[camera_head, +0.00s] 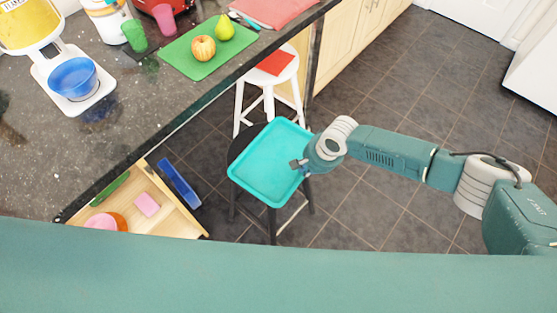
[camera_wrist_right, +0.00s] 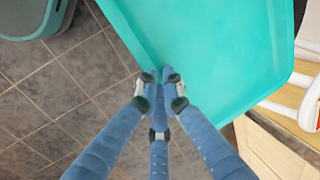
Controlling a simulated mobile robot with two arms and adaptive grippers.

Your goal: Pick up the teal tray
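The teal tray (camera_head: 268,160) is a shallow, rounded rectangle with a raised rim. In the head view it lies over a dark stool (camera_head: 272,222) and hides most of the seat. My right gripper (camera_head: 298,164) is at the tray's right rim. In the right wrist view the blue fingers (camera_wrist_right: 161,76) converge on the edge of the tray (camera_wrist_right: 215,45), with their tips close together at the rim. They look shut on it. Part of the grip is hidden by the fingers. My left gripper does not show.
A white stool (camera_head: 270,76) with a red item (camera_head: 276,62) stands just behind the tray. The dark counter (camera_head: 150,110) runs along the left. An open wooden drawer (camera_head: 170,218) is at lower left. Tiled floor (camera_head: 360,215) is clear on the right.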

